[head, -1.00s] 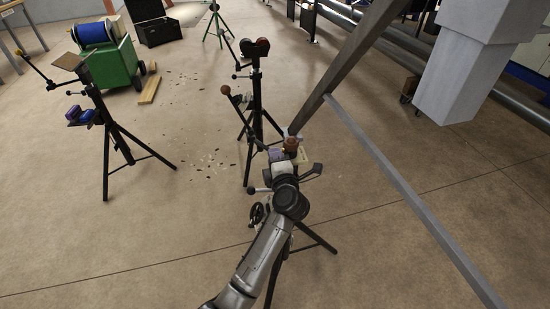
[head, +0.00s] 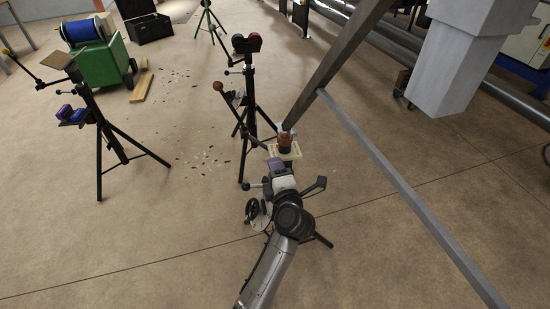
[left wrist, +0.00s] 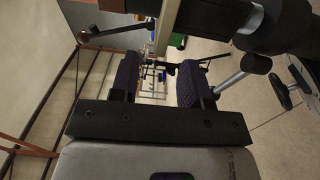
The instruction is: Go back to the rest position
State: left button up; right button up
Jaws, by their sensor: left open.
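My left gripper (head: 277,166) shows in the head view just below the lower end of the long grey pipe (head: 340,70). In the left wrist view its two dark padded fingers (left wrist: 157,82) stand apart, with nothing clearly held between them. The pipe slants up to the right from a stand head with a brown cylindrical part (head: 285,145) and a pale plate (head: 296,153). The gripper is close to this head; I cannot tell whether they touch. My arm hides much of the nearest stand. My right gripper is out of view.
A tripod stand with dark red rollers (head: 247,43) stands behind, and another stand (head: 103,125) stands at left. A green cart (head: 103,62) and black case (head: 148,28) are farther back. A thin grey bar (head: 400,190) crosses the right side. Floor at lower left is clear.

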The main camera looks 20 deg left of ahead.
pick_arm(q)
jog(key=shift+s+d, duration=0.25)
jog(key=shift+s, duration=0.05)
jog(key=w+d+r+m+t+h, duration=0.2)
jog(key=d+r+m+t+h, duration=0.2)
jog(key=d+r+t+h, duration=0.25)
jog(key=s+d+r+m+g+h, duration=0.35)
jog(key=d+m+h, duration=0.25)
jog(key=m+h, duration=0.5)
jog(key=s+d+r+m+g+h, duration=0.2)
jog(key=s+d+m+h, duration=0.45)
jog(key=m, duration=0.65)
jog(key=s+a+f+g+y+p, duration=0.3)
jog(key=s+a+f+y+p, duration=0.15)
jog(key=a, duration=0.35)
jog(key=s+a+f+g+y+p, duration=0.3)
jog(key=s+a+f+y+p, duration=0.15)
jog(key=s+a+y, duration=0.2)
jog(key=s+a+g+y+p, duration=0.1)
jog(key=s+a+g+p, duration=0.25)
jog(key=s+p, duration=0.55)
jog(key=s+a+g+y+p, duration=0.15)
jog(key=s+a+p, duration=0.35)
jog(key=s, duration=0.8)
notch_tip(320, 180, up, 37)
jog(key=d+p, duration=0.1)
jog(key=p, duration=3.7)
jog(key=shift+g+h, duration=0.3)
jog(key=shift+h, duration=0.05)
